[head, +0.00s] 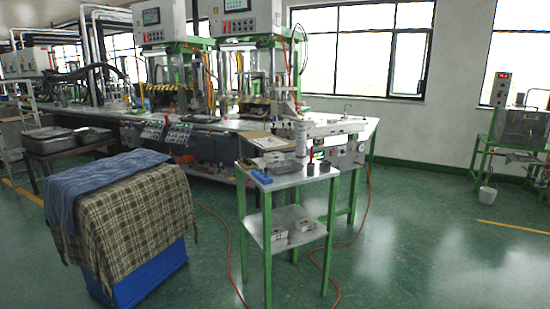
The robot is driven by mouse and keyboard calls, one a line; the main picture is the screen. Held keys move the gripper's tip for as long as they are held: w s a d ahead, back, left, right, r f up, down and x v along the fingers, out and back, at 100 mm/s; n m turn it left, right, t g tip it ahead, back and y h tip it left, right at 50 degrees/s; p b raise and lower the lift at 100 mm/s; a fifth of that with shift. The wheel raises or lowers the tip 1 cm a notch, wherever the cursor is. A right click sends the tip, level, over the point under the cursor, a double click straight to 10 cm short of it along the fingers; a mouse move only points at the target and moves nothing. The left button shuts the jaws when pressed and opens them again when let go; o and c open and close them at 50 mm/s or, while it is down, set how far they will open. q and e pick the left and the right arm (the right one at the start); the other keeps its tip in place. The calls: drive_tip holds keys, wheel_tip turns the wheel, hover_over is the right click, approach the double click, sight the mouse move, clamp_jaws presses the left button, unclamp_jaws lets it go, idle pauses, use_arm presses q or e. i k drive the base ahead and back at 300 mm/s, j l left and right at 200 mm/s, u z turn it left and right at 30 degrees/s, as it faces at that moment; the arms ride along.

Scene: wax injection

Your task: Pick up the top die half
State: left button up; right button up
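I cannot say for sure which thing is the top die half. Small grey metal blocks (279,232) lie on the lower shelf of a green-legged stand, and they look like die parts, but they are too small to tell apart. Flat grey pieces (273,160) lie on the stand's upper shelf, also unclear at this distance. Neither of my grippers shows in the head view.
The green-legged stand (336,215) is in front of a long workbench with injection presses (250,70). A blue bin (150,275) draped with a plaid cloth (130,210) stands at left. A red hose (365,215) lies on the floor. Open green floor is at right.

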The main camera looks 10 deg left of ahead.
sight(270, 156)
drive_tip(key=i+u, duration=0.1)
drive_tip(key=i, duration=0.55)
drive_tip(key=i+u, duration=0.1)
drive_tip(key=i, duration=0.6)
drive_tip(key=i+l+u, duration=0.1)
drive_tip(key=i, duration=0.55)
drive_tip(key=i+l+u, duration=0.1)
drive_tip(key=i, duration=0.55)
drive_tip(key=l, duration=0.15)
